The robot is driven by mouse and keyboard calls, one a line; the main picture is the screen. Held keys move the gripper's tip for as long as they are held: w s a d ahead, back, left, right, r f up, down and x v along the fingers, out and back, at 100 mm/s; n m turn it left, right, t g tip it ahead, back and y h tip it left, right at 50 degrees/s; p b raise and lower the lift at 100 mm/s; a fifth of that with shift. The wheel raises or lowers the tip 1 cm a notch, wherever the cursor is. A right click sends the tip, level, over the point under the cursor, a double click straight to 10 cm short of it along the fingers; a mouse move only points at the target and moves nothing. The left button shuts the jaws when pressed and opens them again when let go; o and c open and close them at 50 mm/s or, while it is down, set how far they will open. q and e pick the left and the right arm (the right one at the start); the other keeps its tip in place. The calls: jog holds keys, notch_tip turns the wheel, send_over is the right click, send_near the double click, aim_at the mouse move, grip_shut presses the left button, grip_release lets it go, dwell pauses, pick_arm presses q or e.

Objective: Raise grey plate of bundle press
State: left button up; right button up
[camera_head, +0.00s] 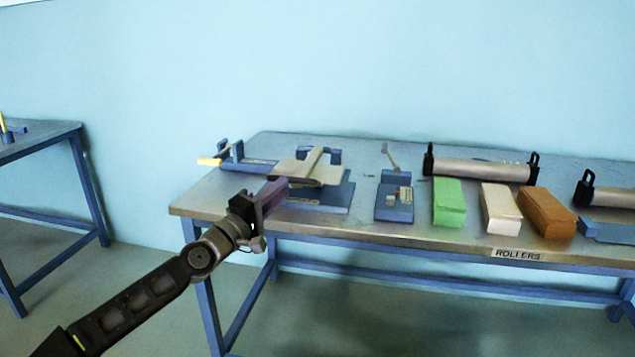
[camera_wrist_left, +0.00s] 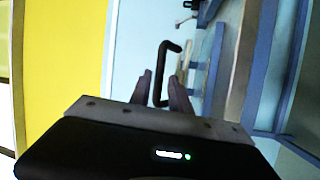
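The bundle press (camera_head: 318,196) stands on the left part of the long table, with a blue base. Its grey plate (camera_head: 305,172) looks beige-grey and sits above the base; I cannot tell what lies under it. My left gripper (camera_head: 272,196) is at the press's front left corner, in front of the plate. In the left wrist view the two fingers (camera_wrist_left: 161,82) are apart. A black bent handle (camera_wrist_left: 163,58) shows in the gap between them; I cannot tell whether it touches either finger. My right gripper is in neither view.
The long table (camera_head: 365,222) also holds a blue device with a lever (camera_head: 395,203), green (camera_head: 449,203), cream (camera_head: 500,208) and brown (camera_head: 546,213) blocks, and a roller (camera_head: 482,169). A blue tool with a yellow handle (camera_head: 210,162) is behind left. Another table (camera_head: 40,137) stands far left.

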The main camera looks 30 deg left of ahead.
aim_at(295, 178)
pick_arm(q)
jog(key=shift+w+r+n, duration=0.15)
jog(key=shift+w+n, duration=0.15)
jog(key=shift+w, duration=0.15)
jog(key=w, duration=0.5)
jog(key=w+r, duration=0.1)
jog(key=w, duration=0.1)
jog(key=shift+w+d+r, duration=0.1)
jog(key=shift+w+d, duration=0.15)
grip_shut()
